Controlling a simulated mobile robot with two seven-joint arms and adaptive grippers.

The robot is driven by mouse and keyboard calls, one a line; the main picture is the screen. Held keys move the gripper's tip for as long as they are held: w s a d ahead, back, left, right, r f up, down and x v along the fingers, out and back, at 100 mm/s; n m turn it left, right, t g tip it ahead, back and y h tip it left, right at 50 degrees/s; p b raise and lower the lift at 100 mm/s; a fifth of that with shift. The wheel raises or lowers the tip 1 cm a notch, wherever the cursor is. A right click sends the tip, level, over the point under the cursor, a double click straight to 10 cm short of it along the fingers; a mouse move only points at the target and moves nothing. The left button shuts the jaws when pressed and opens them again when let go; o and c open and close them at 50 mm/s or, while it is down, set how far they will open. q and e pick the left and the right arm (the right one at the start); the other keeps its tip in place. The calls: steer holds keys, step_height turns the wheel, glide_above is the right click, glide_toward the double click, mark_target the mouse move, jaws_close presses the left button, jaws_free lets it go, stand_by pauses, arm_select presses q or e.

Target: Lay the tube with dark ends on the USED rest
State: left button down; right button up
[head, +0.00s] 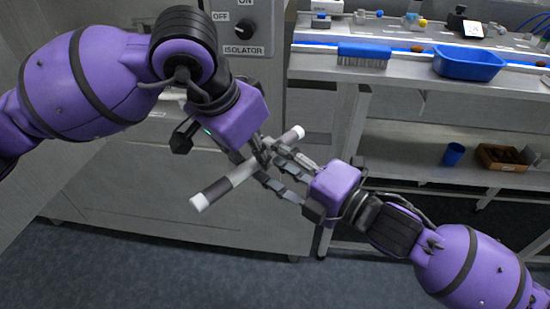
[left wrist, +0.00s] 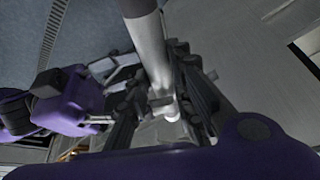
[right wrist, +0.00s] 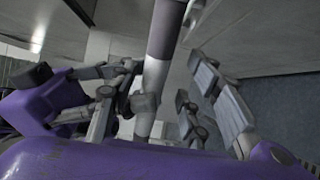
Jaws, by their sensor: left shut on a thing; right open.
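A tube (head: 240,173) with dark bands near its ends and white end caps is held up slanting in the head view, well above the floor. My left gripper (head: 263,157) is shut on its middle part. The tube also shows in the left wrist view (left wrist: 148,48), running between the left fingers. My right gripper (head: 285,176) is open close beside the left one. In the right wrist view the tube (right wrist: 158,65) passes across the gap between its spread fingers; I cannot tell whether they touch it. I cannot make out the USED rest.
A grey cabinet with an isolator switch (head: 245,28) stands behind my grippers. At right is a steel bench (head: 320,64) with a brush (head: 363,56) and a blue tray (head: 468,64). Its lower shelf (head: 400,164) holds a blue cup (head: 453,154) and a brown box (head: 490,160).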

jaws_close()
arm_select(q)
steer(key=c, duration=1.5)
jaws_free()
steer(key=shift+o, duration=0.2)
